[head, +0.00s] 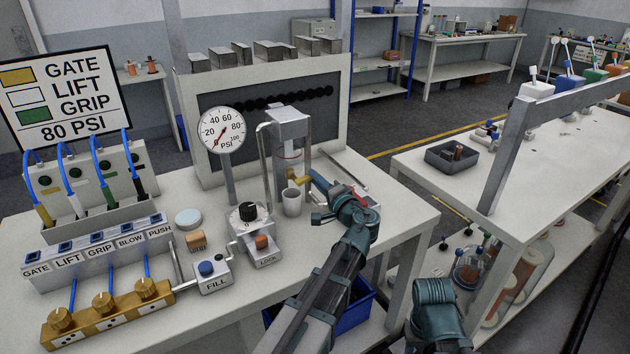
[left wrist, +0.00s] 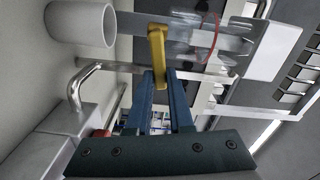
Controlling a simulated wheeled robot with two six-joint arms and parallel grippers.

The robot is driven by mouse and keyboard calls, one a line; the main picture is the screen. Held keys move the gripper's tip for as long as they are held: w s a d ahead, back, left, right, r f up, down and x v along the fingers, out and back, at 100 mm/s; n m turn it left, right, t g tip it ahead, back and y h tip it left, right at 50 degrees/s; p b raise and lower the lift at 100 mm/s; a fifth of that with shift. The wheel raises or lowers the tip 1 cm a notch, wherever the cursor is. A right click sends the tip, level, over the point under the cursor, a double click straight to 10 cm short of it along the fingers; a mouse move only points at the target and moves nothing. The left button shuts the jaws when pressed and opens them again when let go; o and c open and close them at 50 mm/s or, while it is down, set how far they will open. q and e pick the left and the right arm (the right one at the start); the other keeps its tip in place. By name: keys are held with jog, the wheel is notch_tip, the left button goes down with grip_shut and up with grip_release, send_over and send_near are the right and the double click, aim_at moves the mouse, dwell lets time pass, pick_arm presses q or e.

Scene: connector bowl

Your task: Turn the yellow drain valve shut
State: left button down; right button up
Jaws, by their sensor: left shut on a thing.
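The yellow drain valve (head: 298,178) sticks out low on the clear cylinder (head: 289,160) of the metal-framed stand, above a white cup (head: 292,202). My left gripper (head: 313,177) reaches it from the right, with its blue fingers at the valve handle. In the left wrist view the yellow handle (left wrist: 157,42) runs down between the fingertips of my left gripper (left wrist: 160,78), which are shut on its near end. The cup (left wrist: 82,24) shows at upper left there. My right arm shows at the bottom of the head view, but its fingers are out of sight.
A pressure gauge (head: 221,130) and a LOCK box with a black knob (head: 248,211) stand left of the valve. The FILL box (head: 213,273) and brass knobs (head: 103,301) are farther left. A blue bin (head: 356,305) sits below the table edge. The aisle behind is open.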

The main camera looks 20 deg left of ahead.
pick_arm(q)
jog(key=shift+f+m+b, duration=0.35)
jog(key=shift+f+m, duration=0.15)
jog(key=shift+m, duration=0.6)
jog(key=c, duration=0.8)
grip_release()
jog(key=shift+d, duration=0.1)
jog(key=v, duration=1.3)
jog(key=shift+s+d, duration=0.25)
jog(key=shift+s, duration=0.05)
